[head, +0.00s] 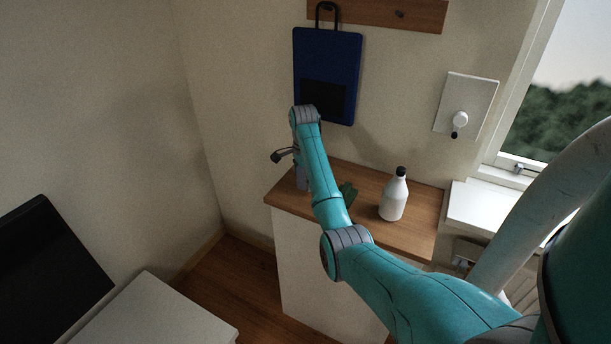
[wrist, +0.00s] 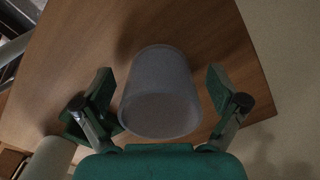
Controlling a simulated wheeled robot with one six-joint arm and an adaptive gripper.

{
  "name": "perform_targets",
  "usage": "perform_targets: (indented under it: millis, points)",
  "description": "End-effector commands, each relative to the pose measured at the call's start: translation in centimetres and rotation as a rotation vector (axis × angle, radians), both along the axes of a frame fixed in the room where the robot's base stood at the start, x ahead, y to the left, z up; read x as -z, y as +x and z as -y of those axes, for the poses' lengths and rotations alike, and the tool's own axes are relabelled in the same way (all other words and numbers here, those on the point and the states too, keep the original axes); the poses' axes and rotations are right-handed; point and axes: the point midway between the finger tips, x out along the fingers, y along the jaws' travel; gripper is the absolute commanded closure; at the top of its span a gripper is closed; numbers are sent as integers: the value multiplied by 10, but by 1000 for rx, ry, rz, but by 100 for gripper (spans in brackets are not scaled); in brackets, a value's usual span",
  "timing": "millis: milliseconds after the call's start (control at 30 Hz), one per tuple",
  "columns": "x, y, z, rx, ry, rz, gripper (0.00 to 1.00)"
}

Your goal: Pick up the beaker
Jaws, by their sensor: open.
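The beaker (wrist: 160,95), a plain grey cup shape, stands on the wooden counter top in the wrist view. My gripper (wrist: 160,80) is open, with one finger on each side of the beaker. Gaps show between the beaker and both fingers, so it is not gripped. In the head view my arm hides most of the gripper, and I cannot clearly make out the beaker there.
A white bottle with a black cap (head: 394,195) stands on the wooden counter (head: 421,222), right of my arm. A blue board (head: 325,60) hangs on the wall behind. A white wall fixture (head: 466,104) and a window are at right. A white surface (head: 150,318) is lower left.

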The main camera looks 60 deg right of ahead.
Motion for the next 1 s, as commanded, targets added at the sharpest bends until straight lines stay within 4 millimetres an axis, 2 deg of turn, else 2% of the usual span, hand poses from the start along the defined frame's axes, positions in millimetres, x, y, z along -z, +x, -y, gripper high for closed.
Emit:
perform_targets:
  millis: [200,467,800,1000]
  points:
    - [0,0,0,0,-1,1,4]
    - [0,0,0,0,0,0,68]
    - [-1,1,1,0,0,0,69]
    - [-14,5,7,-2,-3,2,69]
